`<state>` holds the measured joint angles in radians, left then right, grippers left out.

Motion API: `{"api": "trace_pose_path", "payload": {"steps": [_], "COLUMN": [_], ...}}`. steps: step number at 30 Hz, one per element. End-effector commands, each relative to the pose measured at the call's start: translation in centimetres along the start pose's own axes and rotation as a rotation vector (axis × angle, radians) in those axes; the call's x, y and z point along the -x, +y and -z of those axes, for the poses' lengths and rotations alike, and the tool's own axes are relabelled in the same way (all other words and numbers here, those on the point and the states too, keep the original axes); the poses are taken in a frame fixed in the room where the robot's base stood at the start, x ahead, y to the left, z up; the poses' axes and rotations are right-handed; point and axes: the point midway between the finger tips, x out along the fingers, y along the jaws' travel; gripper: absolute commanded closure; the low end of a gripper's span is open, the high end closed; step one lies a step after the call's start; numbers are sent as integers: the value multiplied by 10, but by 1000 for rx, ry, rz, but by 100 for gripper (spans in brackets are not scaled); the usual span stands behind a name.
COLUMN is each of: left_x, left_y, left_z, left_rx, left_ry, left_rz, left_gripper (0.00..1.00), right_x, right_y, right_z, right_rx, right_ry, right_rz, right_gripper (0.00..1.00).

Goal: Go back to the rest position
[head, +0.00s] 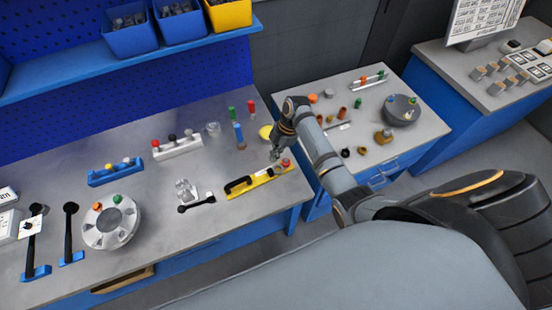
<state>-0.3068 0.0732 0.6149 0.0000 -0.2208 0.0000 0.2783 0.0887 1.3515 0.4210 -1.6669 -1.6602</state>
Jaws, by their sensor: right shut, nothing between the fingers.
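My right arm comes in from the right and crosses the gap between the two benches. Its gripper (276,154) is shut and empty, at the right end of the left bench. It is close to a yellow holder (240,189) with a black handle and a red knob; I cannot tell whether they touch. A light grey round flanged part (111,232) lies on the left bench, with an orange and a green piece on its top. My left gripper is not in view.
The left bench (150,205) also carries a blue rack (115,176), a white rack (177,149) and black-handled tools (70,230). The right table (350,92) holds a grey bowl (399,113) and several small parts. Bins (131,38) stand on the shelf above.

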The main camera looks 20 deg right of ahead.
Motion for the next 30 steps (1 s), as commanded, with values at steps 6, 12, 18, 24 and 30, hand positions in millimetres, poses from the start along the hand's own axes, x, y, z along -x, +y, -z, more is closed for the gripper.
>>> {"api": "trace_pose_path", "payload": {"steps": [6, 12, 18, 24, 30], "left_x": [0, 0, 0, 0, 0], "left_y": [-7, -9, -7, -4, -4], "left_z": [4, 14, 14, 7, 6], "left_rx": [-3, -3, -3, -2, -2], "left_ry": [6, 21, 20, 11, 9], "left_rz": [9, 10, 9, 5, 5], "left_gripper": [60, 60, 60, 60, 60], "right_x": [0, -2, 14, 45, 77], "right_y": [0, -20, -87, -132, -164], "right_z": [0, -7, -19, -18, -14], "right_rx": [0, -139, -663, -1025, -1285], "right_ry": [0, -46, -163, -178, -148], "right_rz": [-1, -27, -192, -351, -483], "right_gripper": [100, 100, 100, 100, 100]}}
